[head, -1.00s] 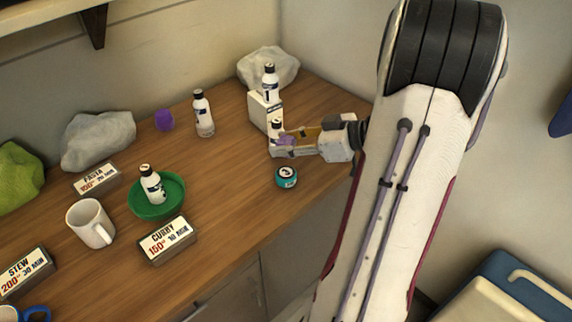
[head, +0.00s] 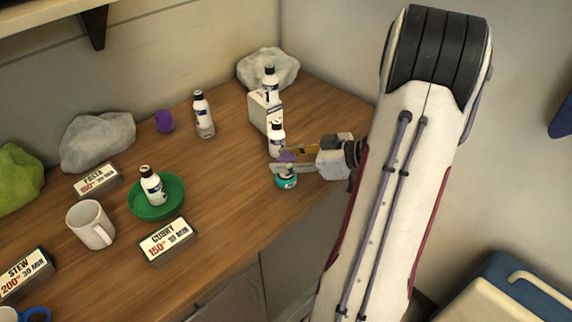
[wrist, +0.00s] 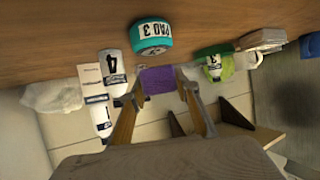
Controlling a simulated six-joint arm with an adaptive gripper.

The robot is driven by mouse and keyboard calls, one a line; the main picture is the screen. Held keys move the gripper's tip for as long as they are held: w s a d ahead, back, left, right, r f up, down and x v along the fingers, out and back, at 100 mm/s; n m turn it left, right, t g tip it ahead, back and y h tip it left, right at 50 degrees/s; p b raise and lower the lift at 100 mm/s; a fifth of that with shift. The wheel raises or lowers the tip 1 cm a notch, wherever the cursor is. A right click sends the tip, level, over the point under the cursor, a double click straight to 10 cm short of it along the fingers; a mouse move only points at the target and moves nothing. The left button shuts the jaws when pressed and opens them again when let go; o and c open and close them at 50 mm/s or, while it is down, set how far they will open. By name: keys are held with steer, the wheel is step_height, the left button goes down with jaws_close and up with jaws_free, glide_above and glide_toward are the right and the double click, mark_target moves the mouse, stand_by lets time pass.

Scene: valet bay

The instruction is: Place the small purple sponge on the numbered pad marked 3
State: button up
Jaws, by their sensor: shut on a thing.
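A small purple sponge (head: 286,156) is held between the fingertips of my gripper (head: 280,164). In the wrist view the sponge (wrist: 158,80) sits between the two fingers (wrist: 160,88). A round teal pad (head: 287,183) stands on the counter, close under the gripper in the head view, its top partly covered by the fingers. The wrist view shows the pad (wrist: 150,38) with the label "PAD 3". There a narrow gap shows between sponge and pad; I cannot tell the height between them. Another purple object (head: 165,121) stands at the back of the counter.
A white bottle (head: 277,142) stands just behind the gripper. Another bottle (head: 269,85) stands on a white block (head: 257,111). A green bowl (head: 174,204) with a bottle, a mug (head: 90,224) and signs are further left. The counter between bowl and pad is clear.

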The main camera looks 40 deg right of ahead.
steer(key=shift+f, duration=1)
steer(key=shift+f, duration=0.15)
steer(key=o, duration=0.8)
steer(key=shift+s+r, duration=0.1)
steer(key=shift+r, duration=0.15)
steer(key=v, duration=1.1)
steer(key=shift+s+d, duration=0.2)
steer(key=shift+s, duration=0.15)
steer(key=shift+w+r, duration=0.1)
steer(key=shift+r, duration=0.05)
